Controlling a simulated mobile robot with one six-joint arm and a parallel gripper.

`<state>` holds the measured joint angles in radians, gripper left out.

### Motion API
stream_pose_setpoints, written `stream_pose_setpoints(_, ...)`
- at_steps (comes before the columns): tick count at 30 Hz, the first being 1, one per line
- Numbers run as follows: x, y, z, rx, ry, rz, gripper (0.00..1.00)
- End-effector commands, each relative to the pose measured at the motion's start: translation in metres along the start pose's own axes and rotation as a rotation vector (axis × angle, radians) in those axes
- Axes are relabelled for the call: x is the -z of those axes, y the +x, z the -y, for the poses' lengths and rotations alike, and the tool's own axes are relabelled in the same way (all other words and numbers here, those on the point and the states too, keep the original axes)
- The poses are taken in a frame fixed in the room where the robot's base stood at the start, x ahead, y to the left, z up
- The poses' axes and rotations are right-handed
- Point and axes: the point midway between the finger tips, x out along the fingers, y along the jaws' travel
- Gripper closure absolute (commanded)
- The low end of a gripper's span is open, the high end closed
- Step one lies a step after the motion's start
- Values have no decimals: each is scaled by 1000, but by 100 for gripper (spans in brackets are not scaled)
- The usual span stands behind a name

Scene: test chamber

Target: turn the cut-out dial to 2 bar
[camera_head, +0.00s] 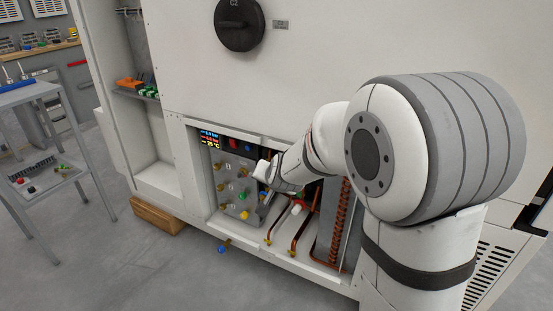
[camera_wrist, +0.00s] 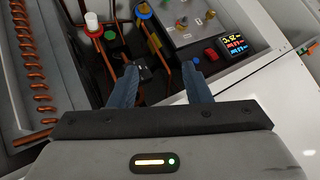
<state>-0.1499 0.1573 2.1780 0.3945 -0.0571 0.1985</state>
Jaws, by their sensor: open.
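My gripper (camera_wrist: 160,73) is open, its two blue-grey fingers apart inside the equipment bay in the wrist view. A small black part (camera_wrist: 143,69) lies by the left fingertip; I cannot tell whether it touches. No dial is readably marked in bar, so I cannot tell which part is the cut-out dial. A grey panel (camera_wrist: 181,31) with several small knobs is beyond the fingers.
A lit display (camera_wrist: 234,42) and a red button (camera_wrist: 211,56) sit beside the panel. Copper pipes (camera_wrist: 104,55), a white-capped fitting (camera_wrist: 92,22) and a copper coil (camera_wrist: 38,90) crowd the bay. A large black knob (camera_head: 239,24) is above on the cabinet. Open floor (camera_head: 150,265) lies in front.

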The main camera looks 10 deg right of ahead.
Motion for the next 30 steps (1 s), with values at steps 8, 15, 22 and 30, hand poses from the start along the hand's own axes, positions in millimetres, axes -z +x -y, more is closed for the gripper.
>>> stream_pose_setpoints(8,40,127,1,-26,301,-493,56)
stream_pose_setpoints(15,34,171,-27,-98,431,-846,56)
stream_pose_setpoints(22,29,179,-40,-130,460,-979,56)
stream_pose_setpoints(30,59,201,-54,-131,463,-987,56)
